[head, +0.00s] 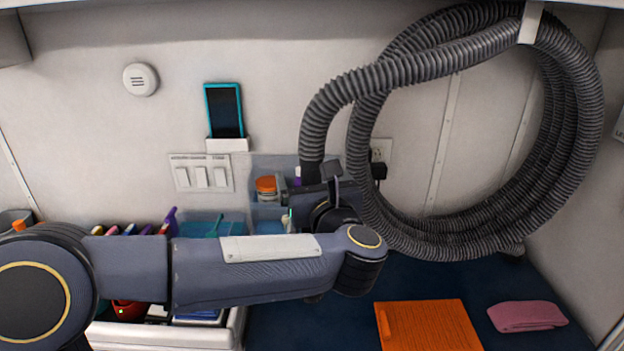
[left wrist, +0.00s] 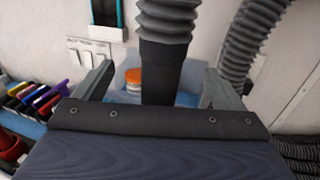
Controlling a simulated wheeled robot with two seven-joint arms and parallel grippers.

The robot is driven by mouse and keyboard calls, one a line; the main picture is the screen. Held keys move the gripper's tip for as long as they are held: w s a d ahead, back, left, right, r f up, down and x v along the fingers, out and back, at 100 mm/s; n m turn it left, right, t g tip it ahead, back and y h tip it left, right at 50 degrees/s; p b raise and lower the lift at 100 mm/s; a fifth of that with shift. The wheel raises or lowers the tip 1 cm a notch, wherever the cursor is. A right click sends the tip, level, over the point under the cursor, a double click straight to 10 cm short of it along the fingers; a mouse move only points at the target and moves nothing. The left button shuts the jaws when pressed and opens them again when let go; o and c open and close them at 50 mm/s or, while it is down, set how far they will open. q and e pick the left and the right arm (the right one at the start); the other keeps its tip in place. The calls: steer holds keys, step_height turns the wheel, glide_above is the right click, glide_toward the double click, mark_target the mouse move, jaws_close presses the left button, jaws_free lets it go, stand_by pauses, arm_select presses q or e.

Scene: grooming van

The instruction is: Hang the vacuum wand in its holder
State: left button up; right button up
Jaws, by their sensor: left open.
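The vacuum wand's black upper end (left wrist: 160,72) shows in the left wrist view, joined to the ribbed grey hose (left wrist: 168,18). In the head view the hose (head: 318,118) bends down to my left gripper (head: 318,182). In the left wrist view my left gripper (left wrist: 158,80) is open, with one finger on each side of the wand's black end. I cannot tell whether either finger touches it. The wand's lower part is hidden behind my gripper and arm. I cannot make out the wand holder for sure. My right gripper is not in view.
The coiled hose (head: 575,130) hangs from a white bracket (head: 533,22) at the right. An orange-lidded jar (head: 266,188) stands behind my gripper. A white bin (head: 225,335) stands below my arm.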

arm_select(q)
steer(key=b+v, duration=0.6)
steer(key=v, duration=0.3)
steer(key=shift+s, duration=0.4)
stand_by(0.8)
steer(key=shift+d+r, duration=0.1)
steer(key=w+a+r+m+t+h+p, duration=0.3)
steer(key=a+r+m+h, duration=0.3)
steer(key=m, duration=0.5)
steer(key=s+a+f+m+g+h+p, duration=0.1)
steer(key=s+a+m+g+h+p, duration=0.3)
steer(key=m, duration=0.7)
steer(key=s+a+f+m+g+y, duration=0.1)
steer(key=s+a+f+m+g, duration=0.4)
steer(key=s+f, duration=0.4)
steer(key=s+a+f+m+g+p, duration=0.1)
steer(key=s+a+f+m+g, duration=0.4)
steer(key=f, duration=0.9)
steer(key=s+a+m, duration=0.3)
steer(key=s+m, duration=0.2)
steer(key=shift+s+f+g+y, duration=0.2)
steer(key=shift+s+g+y, duration=0.15)
steer(key=shift+g+y, duration=0.05)
